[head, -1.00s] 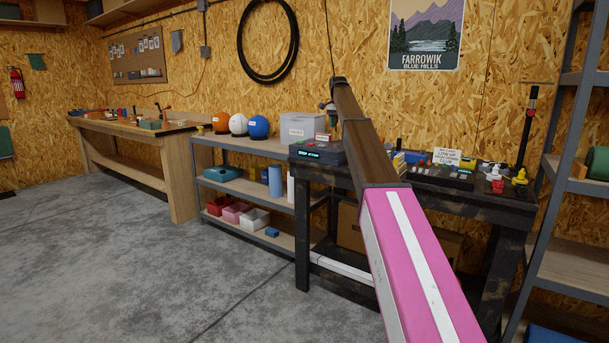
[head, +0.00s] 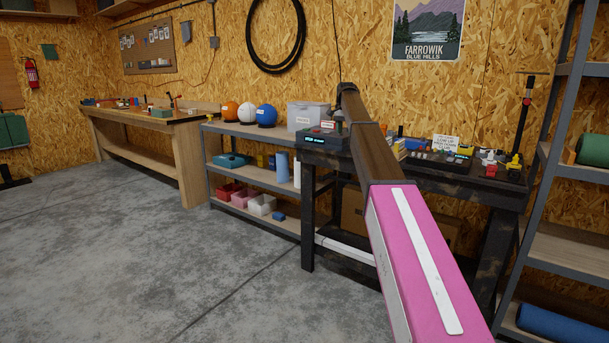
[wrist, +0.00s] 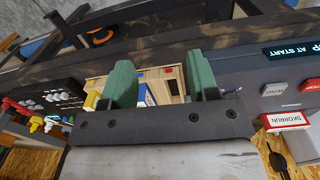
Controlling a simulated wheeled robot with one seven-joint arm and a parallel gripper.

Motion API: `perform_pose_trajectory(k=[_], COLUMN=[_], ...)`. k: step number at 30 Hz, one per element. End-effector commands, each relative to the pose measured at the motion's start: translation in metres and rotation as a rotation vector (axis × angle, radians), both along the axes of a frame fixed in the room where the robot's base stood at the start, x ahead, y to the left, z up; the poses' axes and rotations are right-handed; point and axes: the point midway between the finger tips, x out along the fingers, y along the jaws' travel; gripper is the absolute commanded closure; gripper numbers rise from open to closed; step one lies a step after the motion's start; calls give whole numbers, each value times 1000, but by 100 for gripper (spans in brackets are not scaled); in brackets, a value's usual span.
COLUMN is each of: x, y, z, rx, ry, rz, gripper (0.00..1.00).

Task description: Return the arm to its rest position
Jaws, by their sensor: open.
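My arm, with a pink lower link (head: 415,255) and a dark brown upper link (head: 370,150), reaches from the lower right of the head view toward the dark bench (head: 487,205). My gripper (wrist: 161,82) shows in the wrist view with its two green fingers apart; nothing is seen held between them. It is hidden behind my arm in the head view. Beyond the fingers a light wooden holder (wrist: 98,82) with a blue and white piece sits by the dark bench, apart from or behind the fingers; the gap is hard to judge.
A control box with a lit display (wrist: 290,48) and a red-and-white SKORRUN box (wrist: 287,121) lie right of my gripper; a panel with knobs (wrist: 50,98) lies left. A grey shelf (head: 250,178) with balls and bins stands left of the bench. Left floor (head: 110,260) is clear.

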Motion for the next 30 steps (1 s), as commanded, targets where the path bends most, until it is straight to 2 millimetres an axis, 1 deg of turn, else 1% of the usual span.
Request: perform_pose_trajectory(k=[1,5,8,11,12,14,15,17,18,20,21,23,24,26,27,29,30], x=[-11,-31,-52,-84,-100,-125,-142,-168,-186,-214,-233,-262,-282,-312,-333,-364,-385], y=[0,-1,-1,-1,-2,-2,-2,-2,-3,-3,-3,-3,-3,-3,-4,-4,-4], z=[-14,-50,-85,-131,-152,-184,-204,-234,-252,-279,-297,-321,-336,-358,-370,-389,-401], rx=[0,2,4,7,8,9,11,12,13,15,16,17,19,20,21,22,23], ry=[0,1,2,2,1,1,0,0,0,-1,-2,-4,-4,-5,-6,-6,-8], rz=[10,43,76,120,142,176,199,234,257,293,317,352,376,411,435,469,493], gripper=[46,46,46,46,46,46,46,46,46,46,46,46,46,46,46,46,46])
